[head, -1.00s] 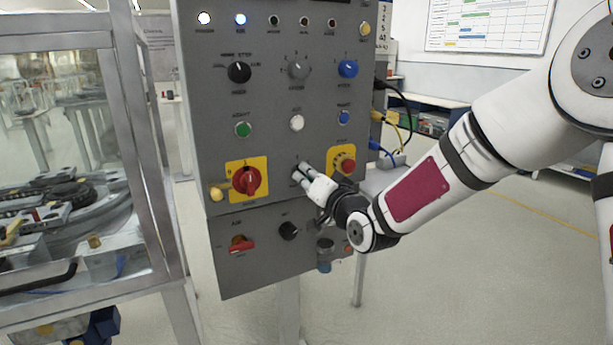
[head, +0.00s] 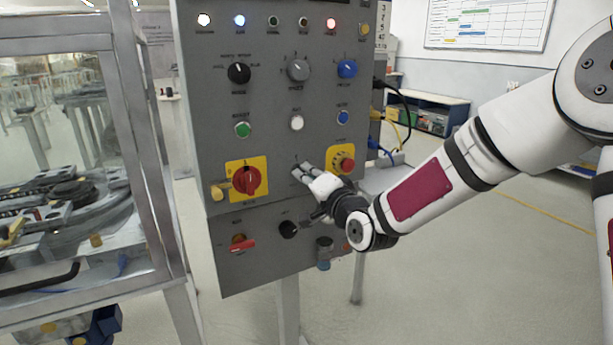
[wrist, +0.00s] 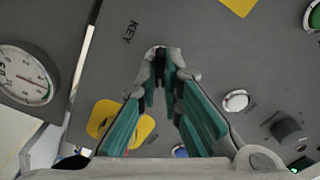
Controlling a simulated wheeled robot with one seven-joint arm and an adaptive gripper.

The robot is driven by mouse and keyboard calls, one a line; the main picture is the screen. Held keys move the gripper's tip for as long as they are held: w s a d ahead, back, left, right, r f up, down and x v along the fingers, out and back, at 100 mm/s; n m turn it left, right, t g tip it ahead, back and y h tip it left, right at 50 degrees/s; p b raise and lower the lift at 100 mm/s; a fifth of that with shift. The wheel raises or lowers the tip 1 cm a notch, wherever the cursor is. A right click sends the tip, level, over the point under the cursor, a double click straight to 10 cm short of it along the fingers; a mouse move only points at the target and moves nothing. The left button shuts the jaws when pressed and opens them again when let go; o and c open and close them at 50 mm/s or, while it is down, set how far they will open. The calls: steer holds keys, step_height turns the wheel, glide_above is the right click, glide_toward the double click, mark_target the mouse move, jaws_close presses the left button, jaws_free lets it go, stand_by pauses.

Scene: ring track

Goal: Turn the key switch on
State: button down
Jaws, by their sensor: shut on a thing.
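The key switch (wrist: 158,50) sits on the grey control panel (head: 225,100), beside the printed word KEY in the wrist view. My gripper (wrist: 162,72) is shut on the small dark key, and its teal-padded fingers meet at the switch. In the head view my gripper (head: 300,172) reaches the panel from the right, between the red rotary switch and the red mushroom button. The fingertips hide the key there. I cannot read the key's exact angle.
The red rotary switch (head: 246,181) on its yellow plate is left of my gripper. The red mushroom button (head: 346,165) is close on the right. A white button (head: 297,123) is above. A glazed cabinet (head: 140,150) stands left; the floor at right is open.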

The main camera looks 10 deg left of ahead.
steer(key=c, duration=1.7)
jaws_free()
steer(key=v, duration=1.2)
steer(key=shift+d, duration=0.1)
